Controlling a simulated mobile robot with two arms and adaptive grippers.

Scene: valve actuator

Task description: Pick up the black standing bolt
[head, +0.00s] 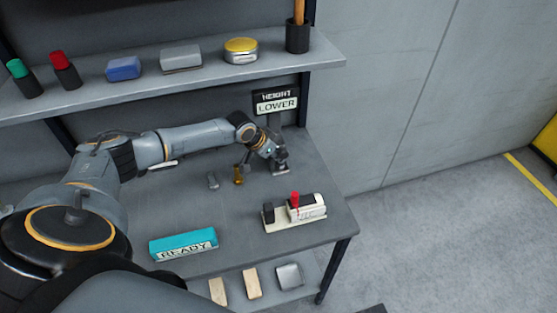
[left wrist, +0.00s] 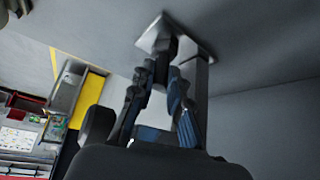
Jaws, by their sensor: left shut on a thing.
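My left gripper (head: 279,158) is at the back right of the grey table, just in front of the sign post. In the left wrist view, its blue-padded fingers (left wrist: 162,72) are shut on a dark piece, the black bolt (left wrist: 166,48), close to a square metal plate (left wrist: 188,32). The fingers hide much of the bolt. In the head view, the bolt is hidden by the gripper and cannot be made out. My right gripper is not in view.
A grey bolt (head: 212,181) and a brass bolt (head: 238,175) stand left of the gripper. The HEIGHT LOWER sign (head: 277,103) rises behind it. A white device with a red lever (head: 306,208) and a teal READY block (head: 183,244) sit nearer the front. A shelf (head: 130,90) runs above.

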